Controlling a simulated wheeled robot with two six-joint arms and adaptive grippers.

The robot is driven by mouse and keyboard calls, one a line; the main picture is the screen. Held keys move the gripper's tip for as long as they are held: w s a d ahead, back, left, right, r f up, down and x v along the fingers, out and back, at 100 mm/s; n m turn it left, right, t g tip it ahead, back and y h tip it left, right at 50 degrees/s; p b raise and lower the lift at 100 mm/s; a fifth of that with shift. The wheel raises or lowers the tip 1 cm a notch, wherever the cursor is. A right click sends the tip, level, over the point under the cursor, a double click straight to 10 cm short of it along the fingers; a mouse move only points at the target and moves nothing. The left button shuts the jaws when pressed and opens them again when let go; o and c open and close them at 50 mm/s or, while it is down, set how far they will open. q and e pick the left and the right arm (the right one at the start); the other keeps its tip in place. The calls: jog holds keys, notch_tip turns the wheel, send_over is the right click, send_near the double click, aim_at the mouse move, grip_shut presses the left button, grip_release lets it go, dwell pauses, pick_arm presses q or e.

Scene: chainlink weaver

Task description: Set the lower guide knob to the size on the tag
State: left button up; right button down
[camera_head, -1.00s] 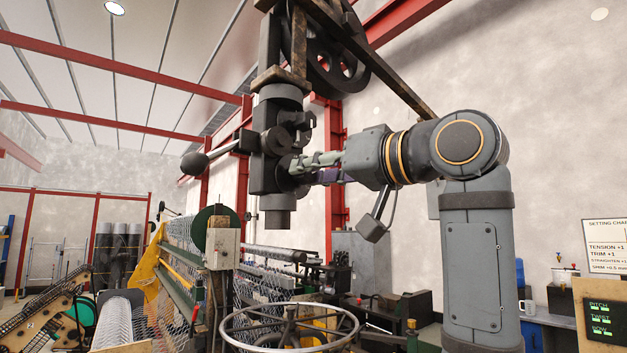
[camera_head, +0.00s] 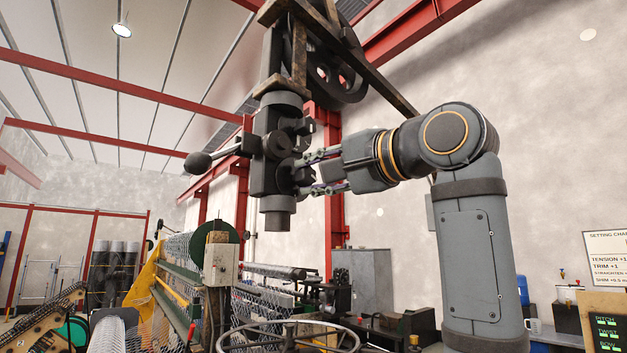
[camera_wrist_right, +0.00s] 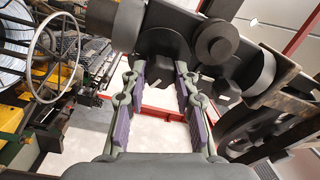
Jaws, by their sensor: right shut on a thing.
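The dark grey guide head (camera_head: 262,178) hangs upright at the centre of the head view, with an upper round knob (camera_head: 277,143) on its side. The lower guide knob (camera_head: 285,174) is just below it, partly hidden by my fingers. My right gripper (camera_head: 298,176) reaches it from the right and is shut on it, one finger above and one below. I cannot make out a size tag. My left gripper is not in view.
A ball-ended lever (camera_head: 198,162) sticks out left of the head. A large dark wheel (camera_head: 335,65) and a slanted bar are above. A handwheel (camera_head: 290,333) and mesh machine stand below. A setting chart (camera_head: 607,262) and green-lit panel (camera_head: 605,333) are at right.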

jog(key=m, duration=0.3)
jog(key=m+b, duration=0.1)
jog(key=m, duration=0.2)
jog(key=shift+f+m+h, duration=0.2)
jog(key=shift+m+h, duration=0.2)
jog(key=m+b, duration=0.1)
jog(key=m, duration=0.5)
jog(key=shift+m, duration=0.3)
jog(key=c, duration=1)
grip_release()
jog(key=shift+r, duration=0.1)
jog(key=shift+c, duration=0.2)
jog(key=shift+s, duration=0.1)
jog(key=shift+s+d, duration=0.1)
jog(key=v, duration=1.1)
jog(key=shift+s+d, duration=0.15)
jog(key=shift+s, duration=0.15)
